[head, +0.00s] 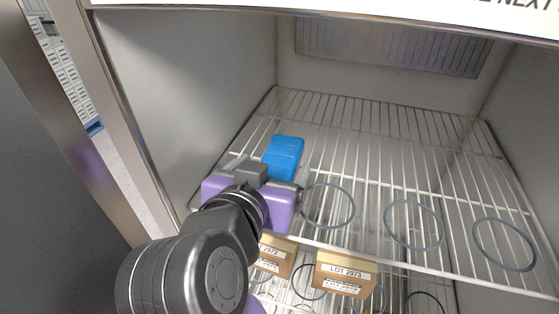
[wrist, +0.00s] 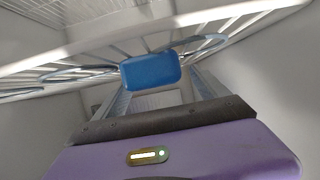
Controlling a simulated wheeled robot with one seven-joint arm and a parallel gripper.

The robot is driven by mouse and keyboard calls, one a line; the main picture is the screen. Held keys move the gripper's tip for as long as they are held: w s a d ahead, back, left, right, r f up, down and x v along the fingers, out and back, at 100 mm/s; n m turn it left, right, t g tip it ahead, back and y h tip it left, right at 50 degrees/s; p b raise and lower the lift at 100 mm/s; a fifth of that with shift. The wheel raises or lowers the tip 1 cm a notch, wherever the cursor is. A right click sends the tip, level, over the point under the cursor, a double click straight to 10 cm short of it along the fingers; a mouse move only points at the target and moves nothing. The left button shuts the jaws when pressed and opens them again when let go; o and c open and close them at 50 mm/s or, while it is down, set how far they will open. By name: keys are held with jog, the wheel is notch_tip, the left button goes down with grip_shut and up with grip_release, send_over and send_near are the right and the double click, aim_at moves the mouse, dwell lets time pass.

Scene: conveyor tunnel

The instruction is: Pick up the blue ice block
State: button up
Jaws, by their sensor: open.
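The blue ice block (head: 284,148) lies on the upper wire shelf at the left, just past the end of my arm. In the wrist view the blue ice block (wrist: 151,71) is straight ahead, in line with the space between the fingers. My gripper (head: 280,172), with a purple body and grey fingers, is low over the shelf's front left part. In the wrist view my gripper (wrist: 158,92) is open and empty. I cannot tell whether the fingertips reach beside the block. The block's near lower part is hidden by my gripper in the head view.
The wire shelf (head: 372,155) has several grey rings on it, one (head: 328,206) just right of my gripper. Cardboard boxes (head: 345,274) stand on a lower level. The cabinet's left wall (head: 190,90) is close to my gripper.

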aim_at(277, 165)
jog(key=shift+p+x, duration=0.35)
jog(key=shift+x, duration=1.45)
jog(key=shift+d+r, duration=0.15)
jog(key=shift+d, duration=0.05)
jog(key=c, duration=1.8)
jog(key=shift+r, duration=0.1)
notch_tip(277, 165, up, 10)
jog(key=shift+f+b, duration=0.1)
jog(key=shift+b, duration=0.55)
